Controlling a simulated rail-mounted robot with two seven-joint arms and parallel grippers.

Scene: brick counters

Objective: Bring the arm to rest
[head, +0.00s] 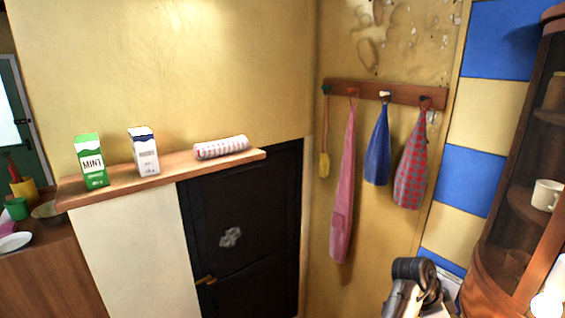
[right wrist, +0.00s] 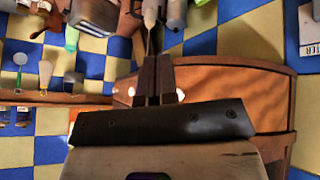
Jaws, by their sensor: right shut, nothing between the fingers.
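My right gripper (right wrist: 157,62) shows in the right wrist view. Its two dark fingers are together with nothing between them. It is in front of a wooden cabinet or counter front against a blue and cream checkered wall. In the head view a grey and black piece of an arm (head: 412,280), likely my right arm, shows at the bottom right. No gripper fingers are seen there. My left arm and gripper are in neither view.
A wooden shelf (head: 125,185) bears a green mint carton (head: 92,162), a white carton (head: 145,151) and a striped roll (head: 221,147). A black door (head: 245,245) stands below. Cloths hang from a hook rail (head: 360,90). A wooden cabinet (head: 520,190) holds a mug (head: 546,194).

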